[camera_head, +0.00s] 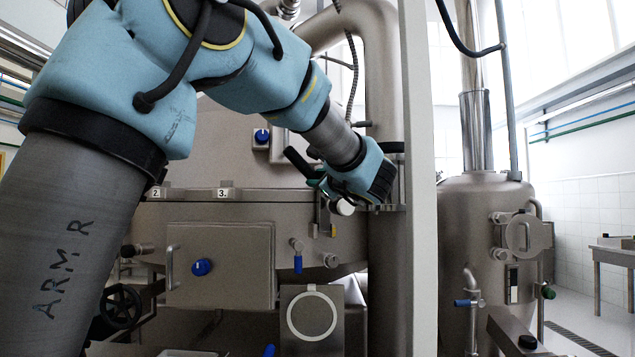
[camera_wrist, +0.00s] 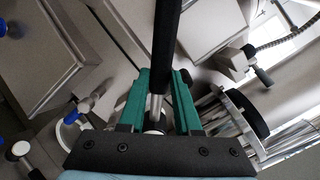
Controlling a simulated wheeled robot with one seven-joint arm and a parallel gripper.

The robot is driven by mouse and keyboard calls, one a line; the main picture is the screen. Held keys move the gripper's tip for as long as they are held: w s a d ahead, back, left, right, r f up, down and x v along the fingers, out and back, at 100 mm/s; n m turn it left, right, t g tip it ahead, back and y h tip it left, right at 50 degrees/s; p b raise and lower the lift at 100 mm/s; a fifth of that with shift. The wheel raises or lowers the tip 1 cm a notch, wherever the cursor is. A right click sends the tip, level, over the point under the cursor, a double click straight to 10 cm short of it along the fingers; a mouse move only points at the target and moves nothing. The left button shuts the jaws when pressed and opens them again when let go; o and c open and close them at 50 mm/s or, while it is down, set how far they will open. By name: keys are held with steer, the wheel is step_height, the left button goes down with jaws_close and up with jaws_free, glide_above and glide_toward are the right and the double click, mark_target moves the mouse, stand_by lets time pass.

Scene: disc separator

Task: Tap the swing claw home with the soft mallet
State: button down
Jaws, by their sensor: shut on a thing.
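My gripper (camera_head: 322,182) is at the separator's rim in the head view, right of the tag marked 3. In the wrist view its green fingers (camera_wrist: 160,78) are shut on a black handle with a bright metal shaft, which I take as the mallet (camera_wrist: 167,40). The handle (camera_head: 297,162) sticks out up and left in the head view. A white rounded end (camera_head: 342,207) shows just under the gripper, probably the mallet's head. The swing claw cannot be made out with certainty. Small upright metal parts (camera_head: 317,212) stand at the rim below the gripper. Contact cannot be told.
The separator's front has a box cover (camera_head: 220,265) with a handle and blue knob, and a blue-handled valve (camera_head: 298,262). A thick pipe (camera_head: 383,90) and a pale upright post (camera_head: 418,180) stand close right of the gripper. A steel tank (camera_head: 480,240) stands farther right.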

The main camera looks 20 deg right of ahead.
steer(key=shift+b, duration=0.3)
stand_by(0.4)
steer(key=shift+r, duration=0.1)
steer(key=shift+y, duration=0.4)
steer(key=w, duration=0.6)
steer(key=shift+r, duration=0.25)
steer(key=shift+s+d+f, duration=0.1)
steer(key=shift+s+d, duration=0.05)
steer(key=shift+s, duration=0.2)
steer(key=s+b, duration=0.1)
steer(key=s, duration=0.1)
steer(key=s+b, duration=0.1)
steer(key=shift+s+f+b, duration=0.25)
steer(key=shift+f+b, duration=0.05)
steer(key=shift+b, duration=0.05)
steer(key=shift+s+r, duration=0.1)
steer(key=shift+s, duration=0.15)
steer(key=shift+r, duration=0.1)
